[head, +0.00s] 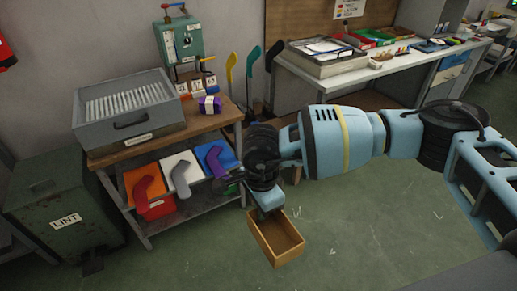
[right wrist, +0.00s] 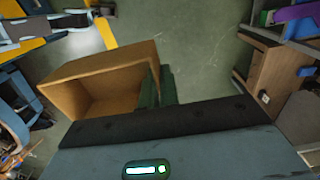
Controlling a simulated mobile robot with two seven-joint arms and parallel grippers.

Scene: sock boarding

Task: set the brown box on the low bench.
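The brown box (head: 275,238) is open-topped and looks empty. It hangs tilted below my right gripper (head: 264,197) at the lower middle of the head view. In the right wrist view, the fingers of my right gripper (right wrist: 160,88) are closed on one wall of the brown box (right wrist: 90,85). A brown wooden surface (head: 366,99) shows behind my right arm, and a wooden leg (head: 297,175) shows below it. These may belong to the low bench, but my arm hides most of it. My left gripper is not in view.
A wood-topped stand (head: 150,143) with a grey tray unit and sock boards is at the left. A green LINT bin (head: 65,205) stands beside it. A white worktable (head: 350,68) runs along the back right. The green floor (head: 350,220) is clear in front.

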